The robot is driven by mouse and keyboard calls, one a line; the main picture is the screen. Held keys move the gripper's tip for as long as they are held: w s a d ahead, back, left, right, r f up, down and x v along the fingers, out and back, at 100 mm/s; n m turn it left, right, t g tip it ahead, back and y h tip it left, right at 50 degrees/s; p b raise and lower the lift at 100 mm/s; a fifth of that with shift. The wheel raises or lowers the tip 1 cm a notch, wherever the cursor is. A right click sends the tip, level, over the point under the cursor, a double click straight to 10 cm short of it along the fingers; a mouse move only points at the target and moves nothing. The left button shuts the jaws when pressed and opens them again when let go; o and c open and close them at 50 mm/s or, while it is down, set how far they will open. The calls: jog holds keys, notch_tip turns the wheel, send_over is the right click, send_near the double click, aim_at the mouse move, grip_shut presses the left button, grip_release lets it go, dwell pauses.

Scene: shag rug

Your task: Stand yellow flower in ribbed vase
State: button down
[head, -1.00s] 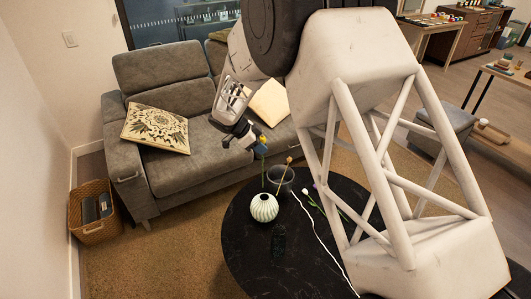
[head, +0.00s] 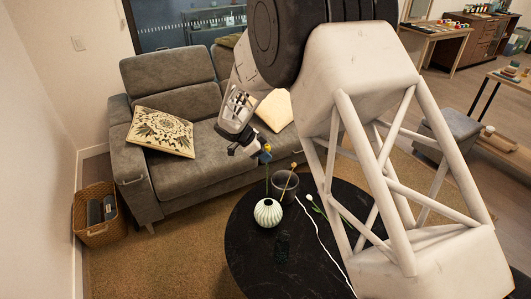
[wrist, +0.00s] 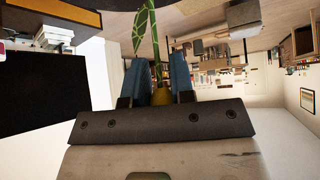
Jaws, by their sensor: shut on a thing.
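The ribbed vase (head: 268,213) is pale, round and upright on the black round table, in the head view. My gripper (head: 264,156) is above it and shut on the yellow flower (head: 267,148). The green stem hangs roughly upright, its lower end meeting the vase's mouth in the picture. I cannot tell whether the tip is inside the mouth or behind it. In the wrist view the yellow bloom (wrist: 161,97) sits between the blue fingertips of my gripper (wrist: 163,82), with the green stem and leaf beyond it. The vase is not visible there.
A dark grey cup (head: 285,188) holding a tan-tipped flower stands just behind and right of the vase. Flowers (head: 310,199) and a long white strand (head: 322,238) lie to the right. The sofa (head: 190,160) is behind the table (head: 240,255).

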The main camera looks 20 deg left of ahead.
notch_tip(320, 180, down, 13)
dwell(2.6)
dwell(0.4)
jog(key=c, duration=0.9)
grip_release()
jog(key=shift+r, duration=0.1)
jog(key=v, duration=0.7)
jog(key=shift+s+a+r, duration=0.1)
jog(key=shift+a+r, duration=0.1)
jog(key=shift+r, duration=0.05)
dwell(0.4)
